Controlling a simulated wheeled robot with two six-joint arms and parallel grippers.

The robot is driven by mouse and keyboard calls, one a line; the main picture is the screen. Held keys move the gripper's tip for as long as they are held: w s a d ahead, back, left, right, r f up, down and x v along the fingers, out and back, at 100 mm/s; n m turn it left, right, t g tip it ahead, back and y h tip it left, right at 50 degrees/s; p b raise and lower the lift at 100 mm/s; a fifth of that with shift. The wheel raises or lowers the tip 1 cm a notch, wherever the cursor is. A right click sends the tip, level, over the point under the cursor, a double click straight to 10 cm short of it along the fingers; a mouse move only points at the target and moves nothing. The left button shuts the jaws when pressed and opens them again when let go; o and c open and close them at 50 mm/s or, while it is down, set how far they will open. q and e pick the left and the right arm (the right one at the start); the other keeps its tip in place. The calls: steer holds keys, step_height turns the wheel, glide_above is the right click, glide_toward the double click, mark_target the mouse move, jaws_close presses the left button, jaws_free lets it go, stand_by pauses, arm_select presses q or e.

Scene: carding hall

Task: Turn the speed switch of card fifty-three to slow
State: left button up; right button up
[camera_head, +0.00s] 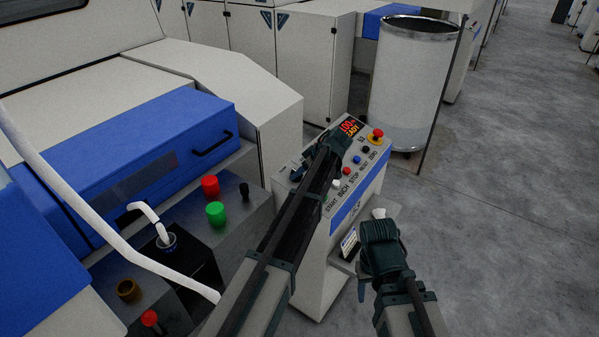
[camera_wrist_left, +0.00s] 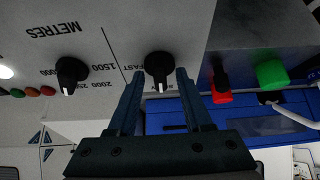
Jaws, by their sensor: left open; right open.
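The speed switch (camera_wrist_left: 158,72) is a black knob with a white pointer mark, on the grey panel in the left wrist view. Its mark points down in that picture; the word FAST is left of it, and a small label below is partly hidden. My left gripper (camera_wrist_left: 157,84) is open, one finger on each side of the knob; contact cannot be told. In the head view my left gripper (camera_head: 298,172) is at the left edge of the console (camera_head: 345,205), its arm hiding the switch. My right gripper (camera_head: 362,288) hangs by the console's front, its jaws too small to make out.
A second knob (camera_wrist_left: 70,75) with a METRES scale is left of the switch. The console carries buttons, a red stop button (camera_head: 376,135) and a lit display (camera_head: 351,127). A white can (camera_head: 410,85) stands behind it. Grey floor (camera_head: 510,190) is clear on the right.

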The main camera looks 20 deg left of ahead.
arm_select(q)
steer(key=p+v, duration=1.1)
steer(key=v, duration=0.2)
steer(key=shift+d+r, duration=0.25)
steer(key=shift+r, duration=0.05)
steer(key=shift+s, duration=0.15)
steer(key=s+a+f+m+g+h, duration=0.15)
steer(key=s+m+h, duration=0.4)
steer(key=s, duration=0.85)
steer(key=s+a+f+m+h, duration=0.1)
steer(key=s+f+m+h, duration=0.15)
steer(key=s+m, duration=0.9)
steer(key=s+d+f+m+g+y+b, duration=0.1)
steer(key=s+d+f+y, duration=0.1)
steer(key=s+d, duration=0.5)
steer(key=d, duration=0.3)
steer(key=shift+s+d+b, duration=0.3)
steer(key=shift+d+b, duration=0.05)
steer(key=shift+b, duration=0.05)
